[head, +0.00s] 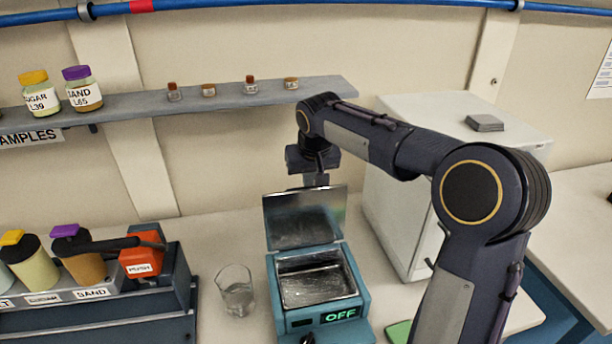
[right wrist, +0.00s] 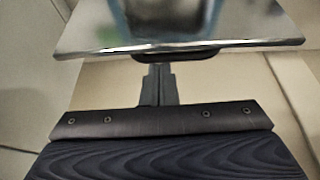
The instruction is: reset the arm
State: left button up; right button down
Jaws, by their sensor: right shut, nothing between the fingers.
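My right arm reaches in from the right in the head view and bends down behind a teal device (head: 350,311) whose screen reads OFF. My right gripper (head: 316,180) is behind the raised metal lid (head: 305,218), which hides its lower end. In the right wrist view the shut fingers (right wrist: 158,88) point at the lid (right wrist: 88,36), close to its edge. Nothing shows between them. Whether they touch the lid I cannot tell. The device's metal basin (head: 315,285) is open. My left gripper is not in view.
A glass beaker (head: 236,291) stands left of the device. A rack (head: 150,325) with labelled jars is further left. A shelf (head: 230,102) with jars and small vials runs along the wall. A white box (head: 400,235) stands behind my right arm.

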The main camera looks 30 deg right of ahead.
jog(key=d+v, duration=0.1)
jog(key=v, duration=0.6)
jog(key=s+a+f+y, duration=0.1)
jog(key=s+a+f, duration=0.2)
jog(key=s, duration=0.6)
jog(key=s+a+f+y, duration=0.2)
jog(key=s+a+f, duration=0.2)
jog(key=s, duration=0.6)
jog(key=s+a+f+n+t+y, duration=0.1)
jog(key=s+a+f+y, duration=0.1)
jog(key=s+f, duration=0.4)
jog(key=s+a, duration=0.1)
jog(key=s, duration=0.3)
jog(key=shift+s+a+f, duration=0.2)
jog(key=shift+f, duration=0.2)
